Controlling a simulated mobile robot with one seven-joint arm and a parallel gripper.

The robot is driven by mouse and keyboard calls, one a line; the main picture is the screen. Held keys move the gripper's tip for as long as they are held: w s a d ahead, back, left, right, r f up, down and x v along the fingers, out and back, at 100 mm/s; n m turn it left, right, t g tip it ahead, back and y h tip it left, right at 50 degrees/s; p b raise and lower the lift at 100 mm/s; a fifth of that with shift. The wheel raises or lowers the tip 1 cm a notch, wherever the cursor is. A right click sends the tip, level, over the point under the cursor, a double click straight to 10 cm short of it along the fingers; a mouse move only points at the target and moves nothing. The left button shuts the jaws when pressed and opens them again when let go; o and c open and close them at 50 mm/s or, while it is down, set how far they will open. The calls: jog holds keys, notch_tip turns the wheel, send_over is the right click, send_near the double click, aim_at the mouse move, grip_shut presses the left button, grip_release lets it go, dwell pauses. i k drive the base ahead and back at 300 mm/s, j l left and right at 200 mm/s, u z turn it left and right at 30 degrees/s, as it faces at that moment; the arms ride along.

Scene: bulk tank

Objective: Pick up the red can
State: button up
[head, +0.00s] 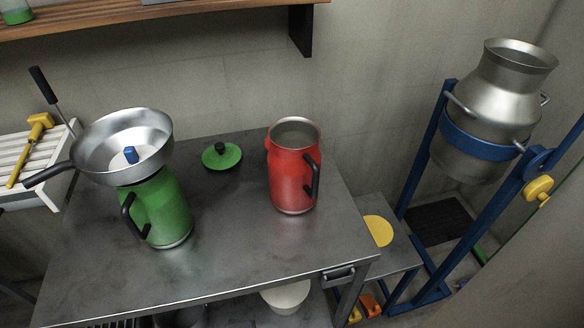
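The red can (292,178) stands upright on the grey metal table (235,235), right of the table's middle. Its top is open and a black handle is on its right side. My gripper does not show in the head view.
A green can (165,212) with a metal funnel pan (122,142) on top stands at the left. A green lid (221,155) lies behind, between the cans. A wooden shelf (150,15) hangs above. A metal milk churn (490,110) sits in a blue frame at the right. The table front is clear.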

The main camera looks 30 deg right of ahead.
aim_at(294, 158)
jog(key=j+z, duration=0.1)
jog(key=j, duration=1.1)
jog(key=j+z, duration=0.1)
jog(key=z, duration=1.6)
jog(key=i+j, duration=0.45)
jog(key=j, duration=0.1)
